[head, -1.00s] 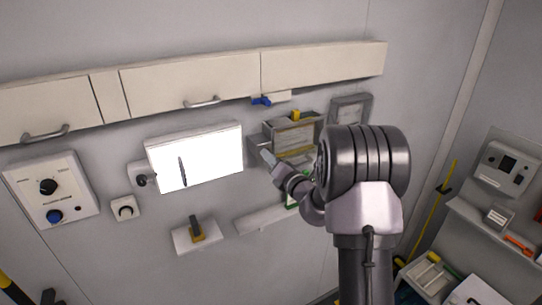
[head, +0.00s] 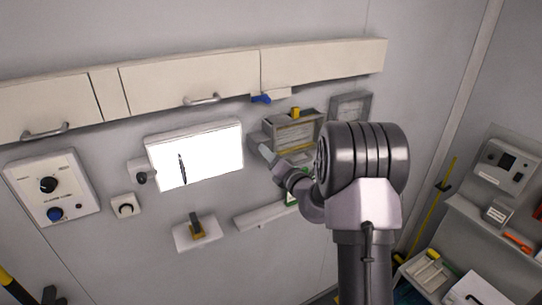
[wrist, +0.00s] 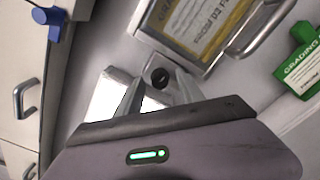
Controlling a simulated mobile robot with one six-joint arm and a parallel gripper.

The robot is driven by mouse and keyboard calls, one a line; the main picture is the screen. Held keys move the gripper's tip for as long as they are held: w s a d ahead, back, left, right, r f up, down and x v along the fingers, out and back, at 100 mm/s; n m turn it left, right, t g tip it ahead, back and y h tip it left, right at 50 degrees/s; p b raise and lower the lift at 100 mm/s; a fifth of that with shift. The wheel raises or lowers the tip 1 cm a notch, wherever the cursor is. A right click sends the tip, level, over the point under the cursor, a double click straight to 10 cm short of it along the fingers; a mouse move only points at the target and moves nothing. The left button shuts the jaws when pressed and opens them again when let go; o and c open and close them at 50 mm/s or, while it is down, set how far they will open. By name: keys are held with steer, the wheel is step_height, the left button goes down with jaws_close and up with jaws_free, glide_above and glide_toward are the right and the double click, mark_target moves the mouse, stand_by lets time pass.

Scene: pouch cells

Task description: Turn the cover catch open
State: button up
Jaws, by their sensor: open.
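The cover has a yellow-edged printed sheet and a grey bar handle. In the head view the cover (head: 296,136) is the front of a grey wall box, left of my arm. My gripper (wrist: 158,84) is open, with its two fingers on either side of the knob. I cannot tell whether they touch it. In the head view my gripper (head: 266,152) is at the box's left side, and the knob is hidden.
A green tag (wrist: 300,65) is at the right in the wrist view. A blue lever (head: 261,99) sits above the box. A bright white panel (head: 200,155) is on the wall to the left. A shelf ledge (head: 262,217) runs below. Cupboards (head: 190,85) run above.

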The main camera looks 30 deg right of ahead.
steer(key=s+b, duration=0.4)
steer(key=s, duration=1.3)
steer(key=shift+s+d+b, duration=0.25)
steer(key=shift+b, duration=0.15)
steer(key=s+a+f+n+g+y+b, duration=0.3)
steer(key=a+f+n+b, duration=0.3)
steer(key=a, duration=0.3)
steer(key=s+a+f+n+g+y+b, duration=0.3)
steer(key=a+f+n+b, duration=0.25)
steer(key=a+n, duration=0.2)
steer(key=s+a+f+n+g+y+b, duration=0.3)
steer(key=a+f+n+y+b, duration=0.25)
steer(key=a, duration=0.45)
steer(key=s+a+f+n+g+h+b, duration=0.3)
steer(key=s+f+n+b, duration=0.2)
steer(key=f+n+b, duration=0.15)
steer(key=s+d+f+n+h+b, duration=0.3)
steer(key=s+f+n+b, duration=0.1)
steer(key=f+n+b, duration=0.3)
steer(key=s+d+f+n+h+b, duration=0.2)
steer(key=s+f+n+h+b, duration=0.2)
steer(key=f+n+b, duration=0.3)
steer(key=shift+s+d+f+n, duration=0.4)
steer(key=shift+n, duration=0.15)
